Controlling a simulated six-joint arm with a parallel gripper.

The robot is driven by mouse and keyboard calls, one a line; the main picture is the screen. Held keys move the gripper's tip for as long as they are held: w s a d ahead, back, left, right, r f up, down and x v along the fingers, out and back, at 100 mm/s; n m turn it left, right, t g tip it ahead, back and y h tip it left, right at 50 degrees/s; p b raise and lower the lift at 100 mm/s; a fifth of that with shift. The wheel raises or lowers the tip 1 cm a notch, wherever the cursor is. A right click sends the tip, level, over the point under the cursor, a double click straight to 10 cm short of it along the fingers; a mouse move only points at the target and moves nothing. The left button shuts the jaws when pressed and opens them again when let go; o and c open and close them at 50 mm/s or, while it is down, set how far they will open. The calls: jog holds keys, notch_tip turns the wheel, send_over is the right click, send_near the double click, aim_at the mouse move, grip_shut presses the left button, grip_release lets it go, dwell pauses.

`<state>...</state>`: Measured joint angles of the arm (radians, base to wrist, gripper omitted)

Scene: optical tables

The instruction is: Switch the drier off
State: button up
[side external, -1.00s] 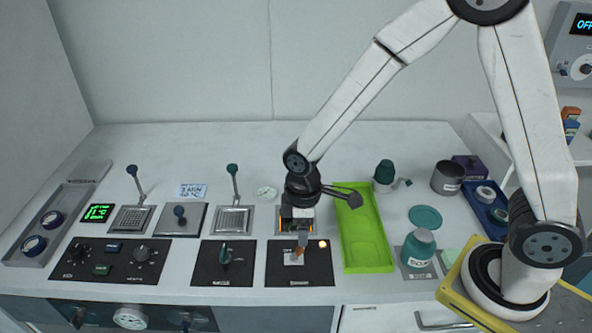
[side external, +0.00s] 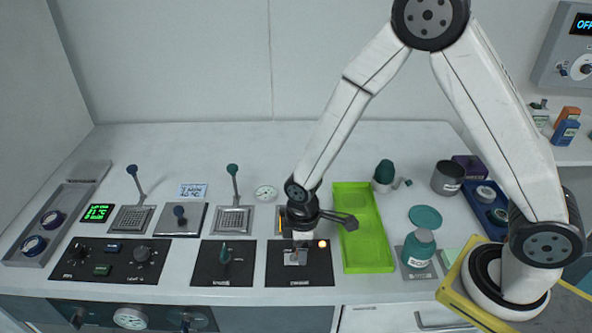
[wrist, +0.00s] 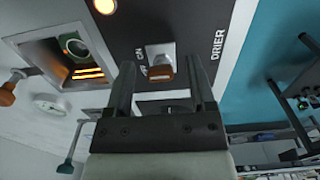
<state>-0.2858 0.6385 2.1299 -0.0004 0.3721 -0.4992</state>
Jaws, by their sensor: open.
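The drier switch is a pale square plate with an orange-brown lever (wrist: 161,72), between ON and OFF markings on a dark panel (wrist: 185,25) labelled DRIER. A round lamp (wrist: 104,5) on that panel glows orange; it also shows lit in the side view (side external: 322,244). My gripper (wrist: 162,62) is open, its two fingers on either side of the lever, and I see no clear contact. In the side view, my gripper (side external: 300,238) points down over the drier panel (side external: 315,272) and hides part of the switch.
A glowing heater opening (wrist: 80,62) lies beside the panel. A green tray (side external: 366,225) stands just right of my gripper. Another dark panel with a green knob (side external: 225,257) is at left.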

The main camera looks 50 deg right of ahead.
aim_at(296, 251)
jog(key=shift+c, duration=0.2)
grip_shut()
jog(key=shift+w+a, duration=0.1)
jog(key=shift+w+a+r+g+h, duration=0.1)
jog(key=shift+w+g+h, duration=0.05)
jog(key=shift+g+h, duration=0.3)
jog(key=shift+w+a+r+g+h, duration=0.1)
jog(key=shift+g+h, duration=0.35)
jog(key=shift+w+a+g+h, duration=0.2)
jog(key=shift+a+g+h, duration=0.05)
jog(key=shift+g+h, duration=0.35)
jog(key=shift+w+a+g+h, duration=0.2)
jog(key=shift+g+h, duration=0.4)
jog(key=shift+w+a+f+g+h, duration=0.1)
jog(key=shift+w+a+g+h, duration=0.15)
jog(key=shift+g+h, duration=0.45)
jog(key=shift+w+a+f+g+h, duration=0.15)
jog(key=shift+w+a+g+h, duration=0.05)
jog(key=shift+g+h, duration=0.5)
jog(key=shift+w+a+f+g+h, duration=0.1)
jog(key=shift+w+a+g+h, duration=0.15)
jog(key=shift+g+h, duration=0.45)
